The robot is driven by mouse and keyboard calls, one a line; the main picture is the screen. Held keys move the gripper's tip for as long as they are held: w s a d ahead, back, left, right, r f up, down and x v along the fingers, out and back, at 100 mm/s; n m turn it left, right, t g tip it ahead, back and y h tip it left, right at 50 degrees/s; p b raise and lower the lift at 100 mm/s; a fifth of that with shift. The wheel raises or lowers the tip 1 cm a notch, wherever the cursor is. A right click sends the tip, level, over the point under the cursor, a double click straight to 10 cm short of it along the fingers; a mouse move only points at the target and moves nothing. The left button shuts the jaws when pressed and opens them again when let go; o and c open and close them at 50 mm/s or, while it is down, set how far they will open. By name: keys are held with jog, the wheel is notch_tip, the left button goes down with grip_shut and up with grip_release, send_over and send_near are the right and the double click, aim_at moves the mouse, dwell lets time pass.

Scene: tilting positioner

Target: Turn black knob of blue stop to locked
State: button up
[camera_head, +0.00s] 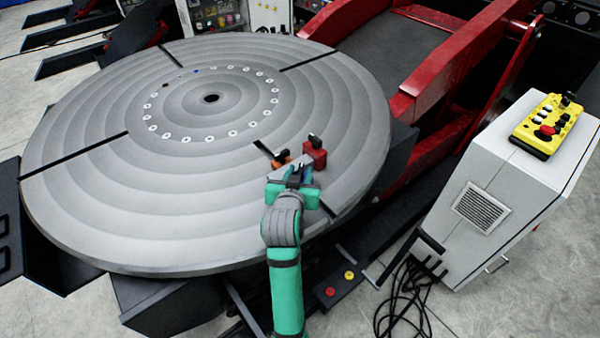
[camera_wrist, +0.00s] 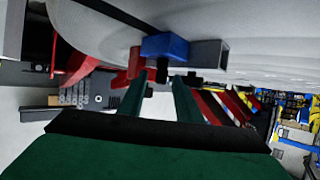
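The blue stop (camera_wrist: 165,46) shows in the wrist view just beyond my fingertips, against the pale table surface. In the head view I cannot make it out; my gripper seems to cover it. A dark part, possibly its black knob, shows near the blue block between my fingers, but its setting cannot be told. My gripper (camera_wrist: 161,78) has its two green fingers apart, with the tips close to the blue stop; contact cannot be told. In the head view my gripper (camera_head: 292,176) is low over the round table's near right part.
A grey block (camera_wrist: 209,55) adjoins the blue stop. A white cabinet (camera_head: 520,180) with a yellow control box (camera_head: 548,124) stands right.

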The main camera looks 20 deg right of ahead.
jog(key=shift+w, duration=0.1)
jog(key=shift+c, duration=0.7)
grip_shut()
